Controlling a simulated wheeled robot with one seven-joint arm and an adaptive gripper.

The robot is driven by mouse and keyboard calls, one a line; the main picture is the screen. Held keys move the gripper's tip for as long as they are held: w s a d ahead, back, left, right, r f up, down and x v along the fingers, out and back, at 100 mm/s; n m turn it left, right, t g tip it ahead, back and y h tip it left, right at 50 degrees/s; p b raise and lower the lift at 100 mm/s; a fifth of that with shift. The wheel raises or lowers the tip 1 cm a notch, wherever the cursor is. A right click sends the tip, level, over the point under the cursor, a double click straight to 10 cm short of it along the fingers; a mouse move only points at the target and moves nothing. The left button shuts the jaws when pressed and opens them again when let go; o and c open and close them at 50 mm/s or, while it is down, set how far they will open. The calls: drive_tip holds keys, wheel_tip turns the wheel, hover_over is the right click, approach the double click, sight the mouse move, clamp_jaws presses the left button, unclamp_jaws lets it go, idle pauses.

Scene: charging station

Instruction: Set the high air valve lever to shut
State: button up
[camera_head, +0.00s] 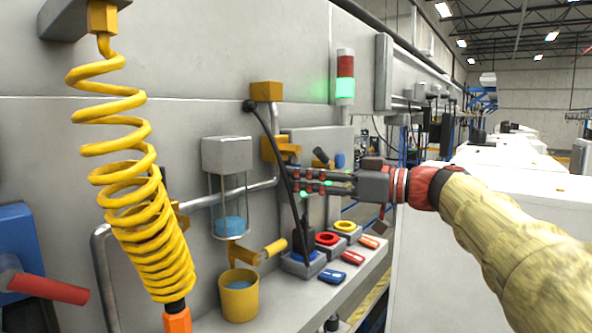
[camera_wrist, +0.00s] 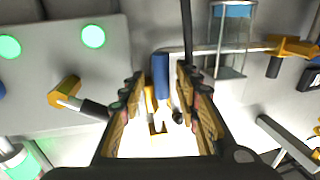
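A yellow air valve (camera_head: 280,148) sits on the grey wall pipe, just beyond my fingertips. In the wrist view, a blue lever handle (camera_wrist: 162,76) hangs beside yellow brackets (camera_wrist: 155,112) and appears between my fingers; I take it for the high air valve lever.
A black flexible rod (camera_head: 275,145) crosses in front of my fingers. A clear cylinder with blue liquid (camera_head: 229,225) hangs to the left, near a coiled yellow hose (camera_head: 140,180). A black-gripped lever (camera_wrist: 92,108) is on the side panel. The shelf (camera_head: 350,290) below carries red and yellow buttons.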

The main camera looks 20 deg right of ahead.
drive_tip(key=shift+x, duration=0.95)
drive_tip(key=shift+s, duration=0.1)
drive_tip(key=shift+c, duration=1.3)
clamp_jaws()
